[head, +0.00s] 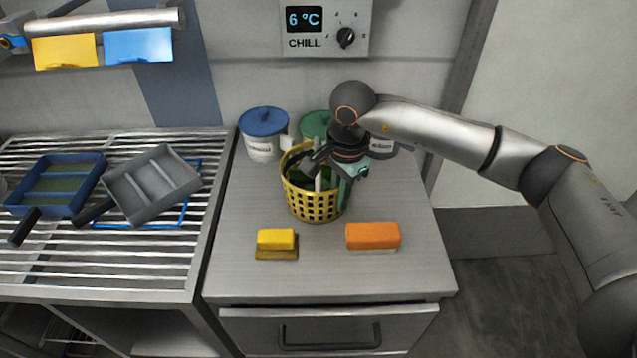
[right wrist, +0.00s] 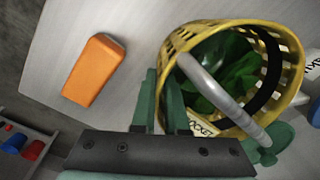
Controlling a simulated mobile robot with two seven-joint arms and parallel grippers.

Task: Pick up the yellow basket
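The yellow basket (head: 316,205) stands upright on the grey counter, with dark green leaves (right wrist: 226,70) inside. Its lattice wall (right wrist: 180,42) and a grey and black handle (right wrist: 215,88) show in the right wrist view. My right gripper (head: 335,185) is at the basket's right side in the head view, partly covering its rim. Its green fingers (right wrist: 163,100) stand a little apart beside the basket wall, with nothing clearly held between them. I cannot tell whether they touch the basket. My left gripper is in no view.
A yellow sponge (head: 276,241) and an orange block (head: 373,236) lie in front of the basket. A blue-lidded canister (head: 263,140) and a green-lidded one (head: 315,126) stand behind it. Trays (head: 152,186) lie on the rack at left. The counter's front is clear.

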